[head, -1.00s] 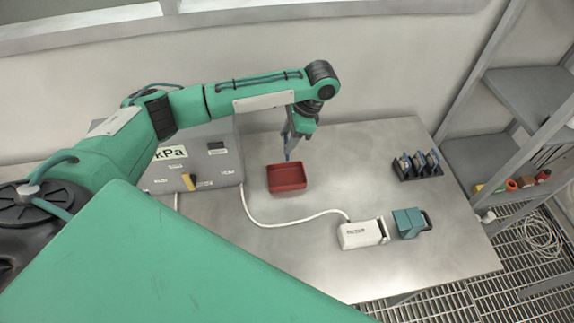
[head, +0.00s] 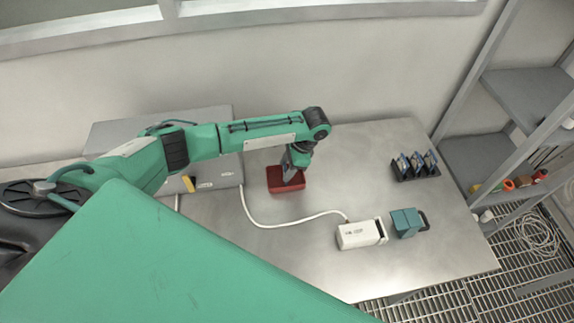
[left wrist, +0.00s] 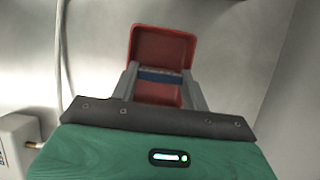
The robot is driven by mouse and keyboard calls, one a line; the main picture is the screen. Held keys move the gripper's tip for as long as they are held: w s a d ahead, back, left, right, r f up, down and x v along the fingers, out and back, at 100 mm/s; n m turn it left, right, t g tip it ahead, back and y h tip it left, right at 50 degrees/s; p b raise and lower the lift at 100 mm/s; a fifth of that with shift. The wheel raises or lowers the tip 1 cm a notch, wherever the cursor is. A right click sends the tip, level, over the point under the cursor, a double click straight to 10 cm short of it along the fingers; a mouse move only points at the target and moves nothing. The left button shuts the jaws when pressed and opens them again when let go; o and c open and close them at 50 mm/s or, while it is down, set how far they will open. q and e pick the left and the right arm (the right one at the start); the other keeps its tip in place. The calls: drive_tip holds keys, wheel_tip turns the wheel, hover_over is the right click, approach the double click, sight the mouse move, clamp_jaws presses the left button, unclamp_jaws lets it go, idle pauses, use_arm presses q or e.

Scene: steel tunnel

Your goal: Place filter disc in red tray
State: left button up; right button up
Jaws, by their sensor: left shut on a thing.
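The red tray (head: 287,187) stands on the steel bench, and its inside shows in the left wrist view (left wrist: 163,47). My left gripper (head: 291,171) points down at the tray, with its fingertips over or just inside the opening; I cannot tell exactly how deep. In the left wrist view its fingers (left wrist: 160,78) are shut on the filter disc (left wrist: 160,75), seen edge-on as a blue and grey band across the tray. In the head view the disc is mostly hidden by the gripper. My right gripper is not in view.
A grey panel box (head: 217,172) stands left of the tray. A white hose (head: 290,223) runs in front to a white device (head: 358,235) beside a teal block (head: 406,222). A dark rack (head: 415,167) with several discs stands at the right.

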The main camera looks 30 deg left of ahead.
use_arm(q)
drive_tip(key=o, duration=0.9)
drive_tip(key=shift+f, duration=0.1)
drive_tip(key=shift+o, duration=0.2)
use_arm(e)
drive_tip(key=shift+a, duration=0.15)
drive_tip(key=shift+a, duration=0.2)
use_arm(q)
drive_tip(key=shift+w+d+r, duration=0.1)
drive_tip(key=shift+r, duration=0.3)
drive_tip(key=b+v, duration=0.2)
drive_tip(key=v, duration=0.9)
drive_tip(key=shift+r, duration=0.25)
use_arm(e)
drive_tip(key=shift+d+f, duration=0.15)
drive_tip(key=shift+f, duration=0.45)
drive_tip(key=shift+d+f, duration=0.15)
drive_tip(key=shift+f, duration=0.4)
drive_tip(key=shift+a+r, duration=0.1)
